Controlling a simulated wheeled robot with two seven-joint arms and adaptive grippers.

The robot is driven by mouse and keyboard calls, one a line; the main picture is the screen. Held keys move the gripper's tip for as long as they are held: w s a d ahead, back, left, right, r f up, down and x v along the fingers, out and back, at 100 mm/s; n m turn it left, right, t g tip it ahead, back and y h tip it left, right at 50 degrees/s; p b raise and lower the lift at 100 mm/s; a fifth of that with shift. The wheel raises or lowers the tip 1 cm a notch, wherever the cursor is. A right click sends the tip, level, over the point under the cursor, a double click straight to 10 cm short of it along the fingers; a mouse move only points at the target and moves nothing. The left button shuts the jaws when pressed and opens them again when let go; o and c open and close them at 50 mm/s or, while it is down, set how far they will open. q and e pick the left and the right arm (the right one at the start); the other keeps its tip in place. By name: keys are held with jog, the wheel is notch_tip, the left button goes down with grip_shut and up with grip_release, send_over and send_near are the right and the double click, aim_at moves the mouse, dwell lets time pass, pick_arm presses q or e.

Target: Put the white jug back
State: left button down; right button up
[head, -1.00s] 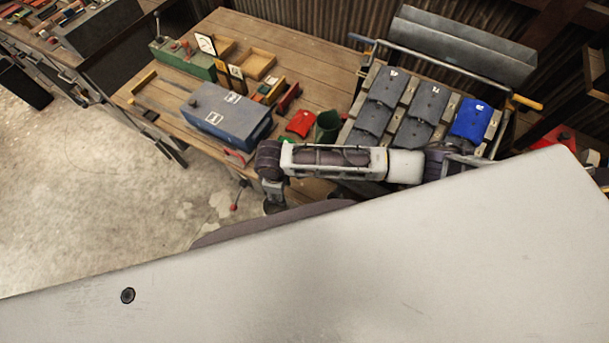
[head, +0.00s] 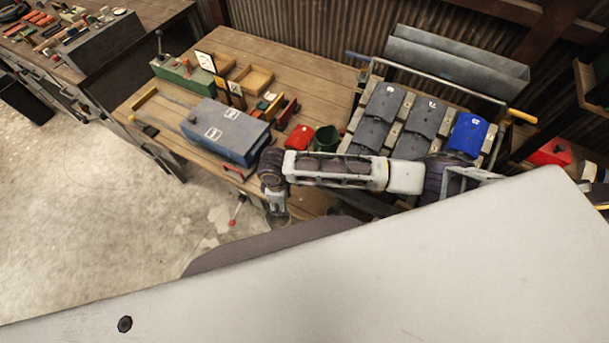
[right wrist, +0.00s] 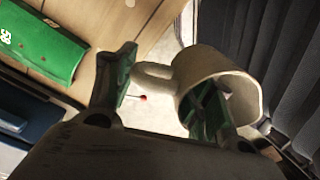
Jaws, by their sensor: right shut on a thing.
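The white jug (right wrist: 203,66) is in my right gripper (right wrist: 160,76) in the right wrist view. It is tilted, its open mouth facing toward the lower right of the picture. One green finger reaches inside the mouth and the other is outside, beyond the handle (right wrist: 148,76). The gripper is shut on the jug's handle side. In the head view my right arm crosses the front of the bench, and its gripper (head: 277,206) points down near the front edge. I cannot make out the jug there. My left gripper is not in view.
The wooden bench (head: 290,58) carries a blue-grey box (head: 225,131), a red object (head: 299,138) and a dark green container (head: 326,138). A rack at right holds several grey pieces (head: 383,102) and a blue one (head: 467,134). Open floor (head: 90,220) lies at left.

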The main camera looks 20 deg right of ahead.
jog(key=w+d+b, duration=0.2)
jog(key=w+d, duration=0.4)
jog(key=shift+f, duration=0.1)
jog(key=shift+w+d+b, duration=1.65)
jog(key=shift+w+d, duration=0.6)
jog(key=shift+w, duration=0.05)
jog(key=shift+w+d, duration=0.1)
